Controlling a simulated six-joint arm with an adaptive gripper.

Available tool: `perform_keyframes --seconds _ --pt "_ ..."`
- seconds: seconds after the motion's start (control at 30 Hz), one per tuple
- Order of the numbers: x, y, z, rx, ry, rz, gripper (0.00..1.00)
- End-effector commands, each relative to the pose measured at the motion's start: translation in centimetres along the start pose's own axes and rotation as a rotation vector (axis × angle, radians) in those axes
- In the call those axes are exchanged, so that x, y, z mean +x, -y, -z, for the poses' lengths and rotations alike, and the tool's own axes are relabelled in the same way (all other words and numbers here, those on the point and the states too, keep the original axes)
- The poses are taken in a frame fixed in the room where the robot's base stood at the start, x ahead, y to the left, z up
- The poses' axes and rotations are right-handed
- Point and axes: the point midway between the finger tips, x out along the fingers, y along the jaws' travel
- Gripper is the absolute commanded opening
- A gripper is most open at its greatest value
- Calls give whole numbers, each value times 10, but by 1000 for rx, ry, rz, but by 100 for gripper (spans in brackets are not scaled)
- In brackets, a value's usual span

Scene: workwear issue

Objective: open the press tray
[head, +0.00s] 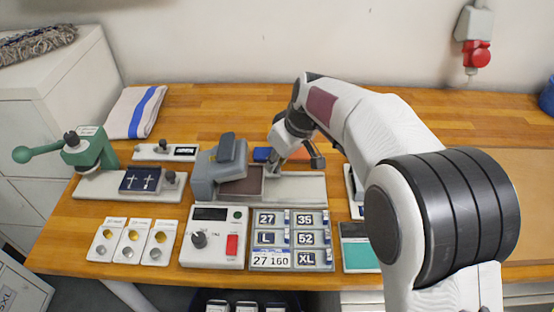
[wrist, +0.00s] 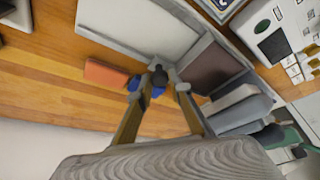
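The grey heat press (head: 217,165) stands mid-table on a pale base plate. Its tray, with a dark brown pad (head: 242,182), shows to the right of the press body, and its brown surface also shows in the wrist view (wrist: 208,66). My gripper (head: 277,163) is low at the tray's right end. In the wrist view my fingertips (wrist: 168,80) are close together beside the tray's grey end, where a small grey grip part shows. The fingers hide part of it, and I cannot tell whether they are clamped on it.
A control box (head: 213,237) with a knob and red switch and a rack of number and size tags (head: 290,240) stand in front. A green-handled press (head: 85,150) is at left. An orange block (wrist: 107,74) lies near my fingers.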

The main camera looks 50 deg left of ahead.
Motion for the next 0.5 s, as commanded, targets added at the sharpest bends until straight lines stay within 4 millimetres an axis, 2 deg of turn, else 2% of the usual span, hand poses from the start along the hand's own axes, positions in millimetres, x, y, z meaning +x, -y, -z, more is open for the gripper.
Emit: perform_keyframes --seconds 0.23,0.5 --pt "-4 -11 -10 3 1 -1 0" --pt "-16 -44 -40 4 0 -1 0"
